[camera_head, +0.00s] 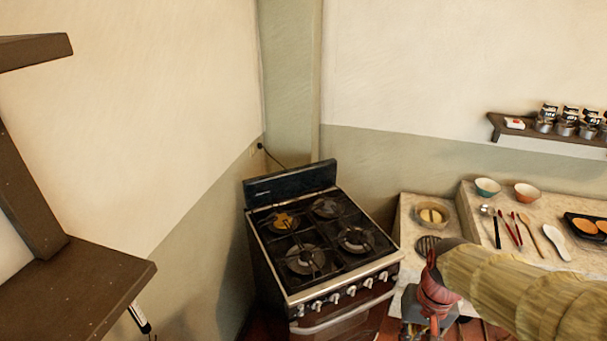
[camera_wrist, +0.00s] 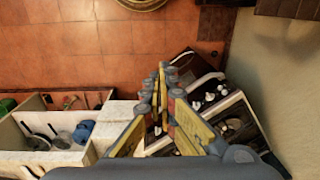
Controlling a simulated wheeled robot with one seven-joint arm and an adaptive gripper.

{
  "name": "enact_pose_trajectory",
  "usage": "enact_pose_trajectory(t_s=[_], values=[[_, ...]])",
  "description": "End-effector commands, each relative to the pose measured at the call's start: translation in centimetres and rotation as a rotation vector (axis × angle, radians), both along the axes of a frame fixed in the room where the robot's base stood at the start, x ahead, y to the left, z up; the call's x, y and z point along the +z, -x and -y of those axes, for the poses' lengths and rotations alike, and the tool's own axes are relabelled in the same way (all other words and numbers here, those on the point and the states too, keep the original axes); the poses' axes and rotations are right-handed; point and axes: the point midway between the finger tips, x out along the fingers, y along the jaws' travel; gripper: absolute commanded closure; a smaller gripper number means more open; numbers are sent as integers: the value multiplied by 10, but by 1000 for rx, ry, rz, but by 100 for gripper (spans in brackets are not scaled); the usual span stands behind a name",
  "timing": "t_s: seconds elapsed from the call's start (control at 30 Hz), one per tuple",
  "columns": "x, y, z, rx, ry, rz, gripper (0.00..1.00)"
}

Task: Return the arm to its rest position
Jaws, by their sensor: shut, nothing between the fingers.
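My gripper (camera_wrist: 163,72) shows in the wrist view with its two yellow-sided fingers converging, tips together and nothing between them. Behind the fingers are the red tiled floor and the front of the stove. In the head view my arm (camera_head: 520,290) reaches in from the lower right, across the front of the counter, its end near the stove's right front corner. The fingers cannot be made out clearly there.
The stove (camera_head: 320,240) stands in the corner, close left of my arm's end. The counter (camera_head: 480,215) holds bowls, utensils and a dark tray. A wall shelf (camera_head: 545,130) carries small jars. A dark brown shelf (camera_head: 70,290) is at left. Open floor (camera_wrist: 120,50) lies beyond the fingers.

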Motion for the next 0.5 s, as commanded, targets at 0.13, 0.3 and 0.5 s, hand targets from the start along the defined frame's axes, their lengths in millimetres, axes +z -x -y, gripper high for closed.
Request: enact_pose_trajectory(t_s=[0.13, 0.3, 0.5], values=[[9, 26, -5, 76, 51, 89, 100], [20, 47, -11, 129, 97, 209, 100], [35, 62, -23, 168, 116, 364, 100]])
